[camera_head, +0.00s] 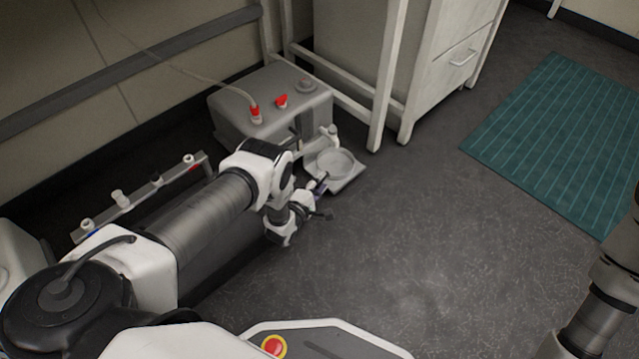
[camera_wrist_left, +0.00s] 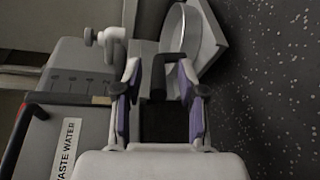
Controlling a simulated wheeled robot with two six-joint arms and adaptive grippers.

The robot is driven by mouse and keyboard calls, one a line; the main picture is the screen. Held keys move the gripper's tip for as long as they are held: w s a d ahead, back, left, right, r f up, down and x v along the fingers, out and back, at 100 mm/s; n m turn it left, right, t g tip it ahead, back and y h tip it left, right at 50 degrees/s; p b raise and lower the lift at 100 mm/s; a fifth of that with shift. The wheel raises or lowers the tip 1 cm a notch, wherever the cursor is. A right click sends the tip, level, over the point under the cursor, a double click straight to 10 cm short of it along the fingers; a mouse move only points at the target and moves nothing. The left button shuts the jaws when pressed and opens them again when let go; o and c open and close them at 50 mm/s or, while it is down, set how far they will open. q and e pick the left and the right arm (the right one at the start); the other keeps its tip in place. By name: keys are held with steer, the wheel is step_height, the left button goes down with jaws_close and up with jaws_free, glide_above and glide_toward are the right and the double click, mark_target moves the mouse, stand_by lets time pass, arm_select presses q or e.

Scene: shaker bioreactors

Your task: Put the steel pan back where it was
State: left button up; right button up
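The steel pan (camera_head: 337,161) is a shallow round dish on a pale square platform (camera_head: 347,182), in front of a grey waste water box (camera_head: 275,125). In the left wrist view the pan (camera_wrist_left: 181,32) shows at the top, beyond the fingers. Its dark handle (camera_wrist_left: 157,72) points back between the two fingers. My left gripper (camera_wrist_left: 160,100) is open, its purple-padded fingers on either side of the handle with gaps visible. In the head view my left gripper (camera_head: 316,193) is low beside the pan, partly hidden by its own wrist. My right arm shows at the right edge, but its gripper does not.
The box stands against the wall, with red fittings and a cable on top. A white drawer cabinet (camera_head: 445,65) and frame legs stand behind. A rail with white valves (camera_head: 135,195) is at left. A teal mat (camera_head: 565,135) lies at right. The middle floor is clear.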

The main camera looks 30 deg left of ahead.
arm_select(q)
steer(key=shift+r, duration=0.1)
steer(key=shift+s+r+p, duration=0.2)
steer(key=shift+s+p, duration=0.05)
steer(key=shift+p, duration=0.2)
steer(key=s+d+r+m+g+p, duration=0.15)
steer(key=s+r+m+g, duration=0.35)
steer(key=s, duration=0.8)
steer(key=s+d+r+m+g+y+p, duration=0.15)
steer(key=s+r+m+g, duration=0.25)
steer(key=s+m+g, duration=0.55)
steer(key=s+d+r+m+g+p, duration=0.15)
steer(key=s+r+m, duration=0.3)
steer(key=s, duration=1.05)
step_height(320, 180, up, 41)
steer(key=p, duration=4.2)
steer(key=shift+a, duration=0.35)
steer(key=shift+w, duration=0.1)
